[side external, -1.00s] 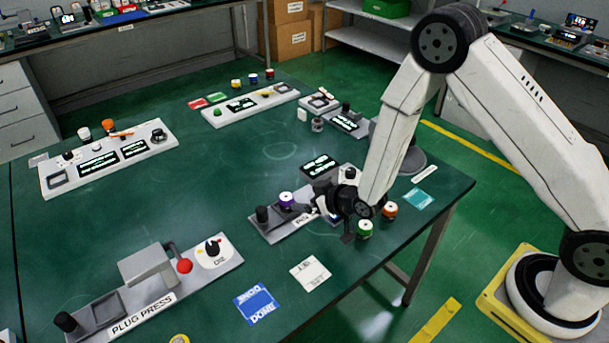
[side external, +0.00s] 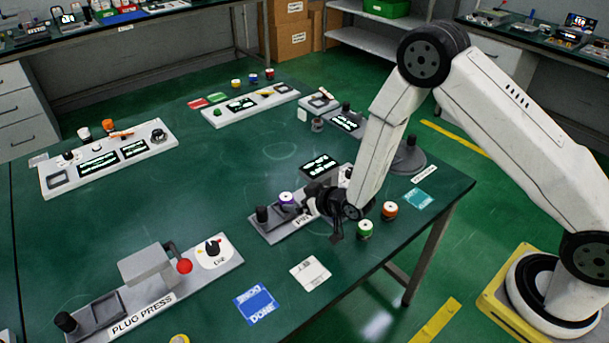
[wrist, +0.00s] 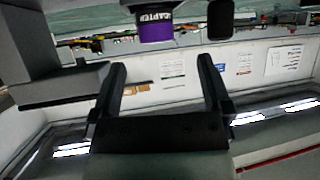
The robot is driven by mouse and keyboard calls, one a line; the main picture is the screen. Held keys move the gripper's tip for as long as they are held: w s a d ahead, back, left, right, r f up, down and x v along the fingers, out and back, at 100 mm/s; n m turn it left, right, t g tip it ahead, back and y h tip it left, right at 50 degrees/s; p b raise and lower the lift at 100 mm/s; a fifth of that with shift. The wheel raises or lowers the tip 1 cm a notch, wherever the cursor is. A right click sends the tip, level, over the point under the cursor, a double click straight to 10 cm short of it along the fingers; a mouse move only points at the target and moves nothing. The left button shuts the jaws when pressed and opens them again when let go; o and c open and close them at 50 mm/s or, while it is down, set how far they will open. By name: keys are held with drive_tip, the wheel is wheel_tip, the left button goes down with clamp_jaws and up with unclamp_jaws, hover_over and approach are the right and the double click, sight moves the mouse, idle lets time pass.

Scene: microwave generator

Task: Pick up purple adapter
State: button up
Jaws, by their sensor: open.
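The purple adapter (side external: 286,199) stands upright on the grey press fixture (side external: 264,234), near its left end, in the side external view. My gripper (side external: 313,207) is low over the fixture, just right of the adapter. In the wrist view my gripper (wrist: 162,62) has its two black fingers wide apart with nothing between them. The adapter lies beyond the fingertips, between their lines. The gripper hides part of the fixture.
A black knob (side external: 262,214) stands left of the adapter, and a dark display (side external: 320,165) is behind. Green (side external: 365,229) and orange (side external: 389,210) spools stand at the right. The plug press (side external: 150,285) is at front left. The table's middle is clear.

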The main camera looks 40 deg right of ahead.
sight(287, 197)
drive_tip(key=shift+w+f, duration=0.1)
drive_tip(key=shift+x, duration=2.5)
drive_tip(key=shift+d, duration=0.15)
clamp_jaws()
